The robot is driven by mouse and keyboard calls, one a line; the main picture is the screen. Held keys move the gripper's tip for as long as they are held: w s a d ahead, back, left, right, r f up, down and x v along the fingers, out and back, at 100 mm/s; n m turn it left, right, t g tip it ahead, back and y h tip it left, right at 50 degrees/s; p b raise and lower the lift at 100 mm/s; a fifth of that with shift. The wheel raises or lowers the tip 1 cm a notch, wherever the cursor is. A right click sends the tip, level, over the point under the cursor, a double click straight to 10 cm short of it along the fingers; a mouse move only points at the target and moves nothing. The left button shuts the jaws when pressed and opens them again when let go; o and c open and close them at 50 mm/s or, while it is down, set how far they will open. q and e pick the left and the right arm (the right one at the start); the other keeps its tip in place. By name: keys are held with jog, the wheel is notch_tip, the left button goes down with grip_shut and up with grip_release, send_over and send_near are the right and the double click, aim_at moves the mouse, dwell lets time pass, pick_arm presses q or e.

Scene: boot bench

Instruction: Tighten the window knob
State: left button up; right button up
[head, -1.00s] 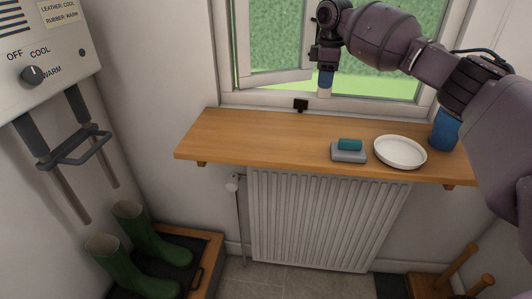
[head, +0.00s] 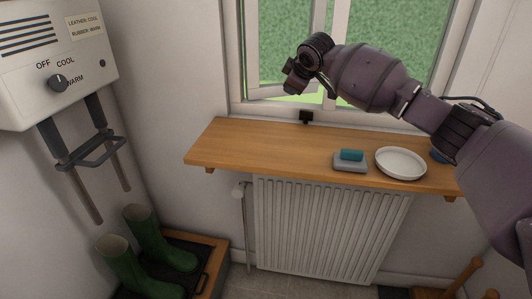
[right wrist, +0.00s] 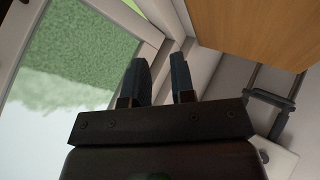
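The window (head: 285,45) is above the shelf, with a pale-framed sash standing partly open. A small black knob-like fitting (head: 305,116) sits at the bottom of its frame, just above the shelf's back edge. My right gripper (head: 289,88) is in front of the window, above and slightly left of this fitting and apart from it. In the right wrist view its two dark fingers (right wrist: 161,82) are apart, with nothing between them. The black fitting cannot be made out there. My left gripper is not in view.
The wooden shelf (head: 250,145) holds a grey block with a teal piece (head: 351,156) and a white dish (head: 400,162). A boot dryer (head: 58,65) hangs left. The shelf's left half is clear.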

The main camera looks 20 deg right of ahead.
jog(key=s+a+f+t+y+p, duration=0.2)
jog(key=s+a+f+t+y, duration=0.15)
jog(key=a, duration=0.65)
pick_arm(q)
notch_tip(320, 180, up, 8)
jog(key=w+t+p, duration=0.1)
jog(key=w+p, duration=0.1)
jog(key=p, duration=0.1)
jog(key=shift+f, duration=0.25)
pick_arm(e)
jog(key=s+a+f+m+t+y, duration=0.1)
jog(key=s+a+f+t, duration=0.1)
jog(key=s+f, duration=0.5)
jog(key=shift+s+a+f+y, duration=0.35)
jog(key=shift+s+a, duration=0.55)
jog(key=shift+s, duration=1.25)
jog(key=shift+t, duration=0.25)
